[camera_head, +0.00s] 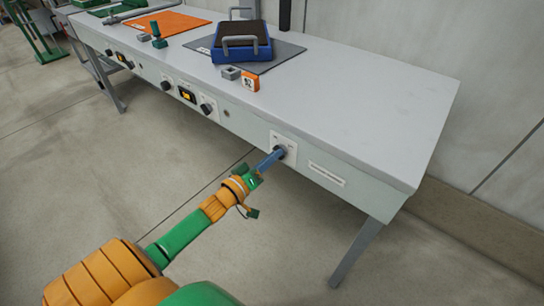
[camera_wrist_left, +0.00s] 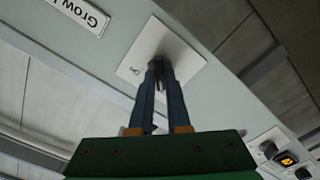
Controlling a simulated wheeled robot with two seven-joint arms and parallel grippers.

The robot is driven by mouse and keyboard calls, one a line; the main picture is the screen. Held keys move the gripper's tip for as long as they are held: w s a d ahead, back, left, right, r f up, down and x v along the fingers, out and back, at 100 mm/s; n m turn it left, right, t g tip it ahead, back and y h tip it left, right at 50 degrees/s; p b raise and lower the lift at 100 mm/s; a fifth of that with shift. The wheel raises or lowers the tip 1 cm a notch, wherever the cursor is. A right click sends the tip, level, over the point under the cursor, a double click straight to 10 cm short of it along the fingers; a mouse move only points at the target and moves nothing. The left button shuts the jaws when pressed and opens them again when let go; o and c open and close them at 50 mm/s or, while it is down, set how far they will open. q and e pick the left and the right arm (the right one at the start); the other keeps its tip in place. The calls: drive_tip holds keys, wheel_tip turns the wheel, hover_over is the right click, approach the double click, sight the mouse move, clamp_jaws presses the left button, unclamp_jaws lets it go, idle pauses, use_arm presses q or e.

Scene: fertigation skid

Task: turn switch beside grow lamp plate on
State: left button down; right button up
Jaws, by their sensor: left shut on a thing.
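The switch's pale square plate (camera_head: 289,142) is on the table's front panel, left of the grow lamp label plate (camera_head: 327,174). In the left wrist view the switch plate (camera_wrist_left: 186,53) is close ahead, and part of the label (camera_wrist_left: 80,12) reads "Grow". My left gripper (camera_head: 277,154) reaches the switch plate from the front. Its two blue fingers (camera_wrist_left: 158,70) are shut on the switch knob at the plate. The knob is mostly hidden by the fingertips, so its setting cannot be read. My right gripper is not in view.
Further left on the panel are other dark knobs (camera_head: 206,109) and a small lit display (camera_head: 187,95). Floor in front is clear.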

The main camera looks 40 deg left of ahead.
use_arm(q)
drive_tip(key=shift+d+m+p, duration=0.1)
drive_tip(key=shift+m+p, duration=1.25)
drive_tip(key=shift+m, duration=7.25)
drive_tip(key=shift+m, duration=0.3)
drive_tip(key=c, duration=0.9)
unclamp_jaws()
